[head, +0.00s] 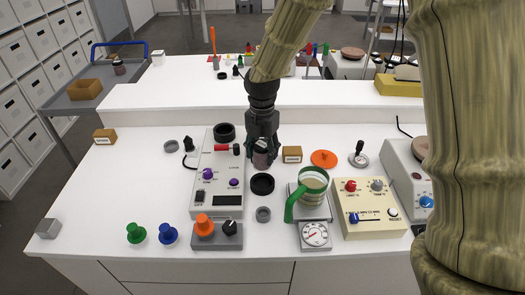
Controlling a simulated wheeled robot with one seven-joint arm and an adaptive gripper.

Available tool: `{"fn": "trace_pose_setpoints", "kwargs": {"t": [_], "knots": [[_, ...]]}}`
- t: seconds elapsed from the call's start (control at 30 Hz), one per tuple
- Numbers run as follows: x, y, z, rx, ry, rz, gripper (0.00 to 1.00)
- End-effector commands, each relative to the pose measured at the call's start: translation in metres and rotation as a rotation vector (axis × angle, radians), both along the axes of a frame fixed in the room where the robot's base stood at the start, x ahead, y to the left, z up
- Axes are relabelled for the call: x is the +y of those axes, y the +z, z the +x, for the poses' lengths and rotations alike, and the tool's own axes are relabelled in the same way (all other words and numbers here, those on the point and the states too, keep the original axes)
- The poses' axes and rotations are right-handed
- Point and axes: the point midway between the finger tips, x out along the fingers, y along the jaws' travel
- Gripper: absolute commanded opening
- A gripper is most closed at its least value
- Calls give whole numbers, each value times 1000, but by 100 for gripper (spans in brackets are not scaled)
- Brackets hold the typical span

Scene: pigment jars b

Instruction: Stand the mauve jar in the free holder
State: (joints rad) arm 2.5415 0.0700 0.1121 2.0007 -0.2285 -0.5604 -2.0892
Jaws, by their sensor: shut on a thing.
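My gripper (263,148) points down over the middle of the white table and is shut on the mauve jar (262,160). The jar looks upright; its upper part is partly hidden by the fingers. A round black holder (262,185) lies just in front of and below the jar in the picture, and looks empty. I cannot tell how high the jar is above the table. Another black ring-shaped holder (224,132) is behind the left instrument; its inside is dark and unclear.
A grey-white control panel (217,172) stands left of the jar. A scale with a green-handled mug (313,185) and a cream box (367,207) stand to the right. A small grey ring (263,214) lies in front. A raised white ledge (200,118) runs behind.

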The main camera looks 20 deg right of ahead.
Motion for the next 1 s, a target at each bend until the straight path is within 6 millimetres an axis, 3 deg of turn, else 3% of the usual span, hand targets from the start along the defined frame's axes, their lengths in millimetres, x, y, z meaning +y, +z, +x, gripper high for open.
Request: {"fn": "trace_pose_setpoints", "kwargs": {"t": [0.27,1.0], "knots": [[-2,3,0,1,-17,0,11],[-2,-53,0,1,-18,0,11]]}}
